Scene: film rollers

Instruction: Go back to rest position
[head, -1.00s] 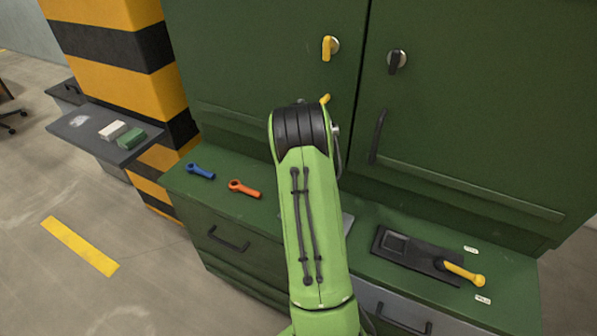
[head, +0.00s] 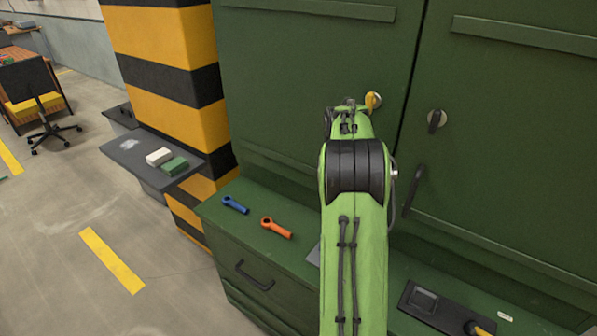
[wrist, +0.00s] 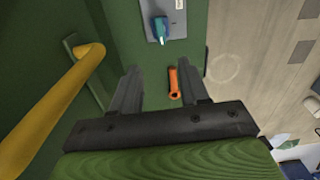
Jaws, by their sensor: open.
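My gripper (wrist: 158,67) shows in the wrist view with its two dark fingers apart and nothing held between them. It is above the green ledge, beside the cabinet front. In the head view my arm reaches up in front of the cabinet doors (head: 310,85), and the gripper is hidden behind it. An orange tool (head: 276,228) and a blue tool (head: 235,205) lie on the ledge (head: 222,218) left of the arm. An orange tool (wrist: 174,82) also shows near the right finger in the wrist view, apparently lying below it.
A yellow bar handle (wrist: 62,103) is close on the left in the wrist view. A grey plate with a teal knob (wrist: 161,29) lies ahead. A black tray (head: 428,303) sits on the ledge's right part. A striped pillar (head: 170,45) stands left; open floor lies beyond.

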